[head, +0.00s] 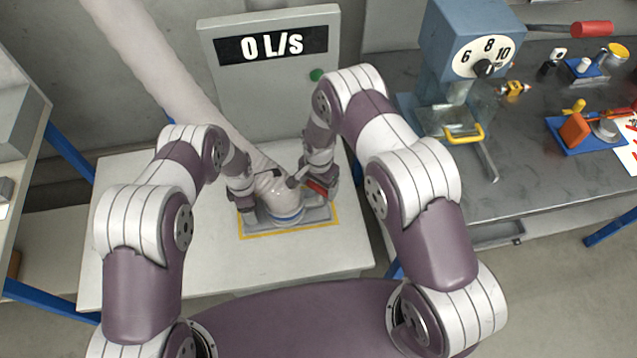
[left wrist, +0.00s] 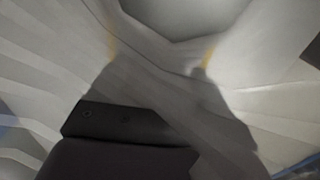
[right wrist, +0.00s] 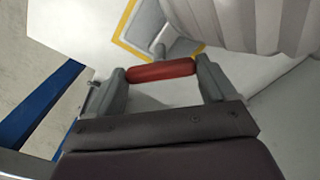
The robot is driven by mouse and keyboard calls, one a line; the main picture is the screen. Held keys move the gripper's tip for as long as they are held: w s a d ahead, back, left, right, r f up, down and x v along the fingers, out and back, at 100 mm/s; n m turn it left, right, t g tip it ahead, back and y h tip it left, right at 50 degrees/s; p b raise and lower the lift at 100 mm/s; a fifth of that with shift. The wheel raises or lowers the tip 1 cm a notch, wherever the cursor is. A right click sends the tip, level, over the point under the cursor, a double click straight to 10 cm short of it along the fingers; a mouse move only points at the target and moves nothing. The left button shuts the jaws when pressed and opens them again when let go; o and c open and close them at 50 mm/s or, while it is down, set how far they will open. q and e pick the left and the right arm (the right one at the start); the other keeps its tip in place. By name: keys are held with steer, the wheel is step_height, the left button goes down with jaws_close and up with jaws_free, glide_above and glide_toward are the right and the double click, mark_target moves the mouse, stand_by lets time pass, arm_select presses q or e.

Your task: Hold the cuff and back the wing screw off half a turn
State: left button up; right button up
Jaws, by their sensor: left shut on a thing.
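The pale fabric cuff (head: 284,194) is the lower end of a thick hose and sits over a blue-ringed port on a grey plate. My left gripper (head: 250,199) is at the cuff's left side; pale folded cloth fills the left wrist view (left wrist: 160,75), and its fingers are closed on it. A red bar (right wrist: 162,72), apparently the wing screw, spans the gap between my right gripper's fingertips (right wrist: 163,80), which stand wide apart. It also shows in the head view (head: 317,187), right of the cuff. Whether the fingertips touch the bar I cannot tell.
The white table (head: 190,265) is clear in front of the yellow-outlined plate (head: 320,222). A grey panel (head: 270,75) behind reads 0 L/S, with a green button. The right bench holds a blue dial device (head: 470,65) and blue trays with tools.

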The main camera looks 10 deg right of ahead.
steer(key=c, duration=0.3)
steer(key=n, duration=0.8)
steer(key=shift+n, duration=0.3)
steer(key=n, duration=0.5)
steer(key=shift+n, duration=2.5)
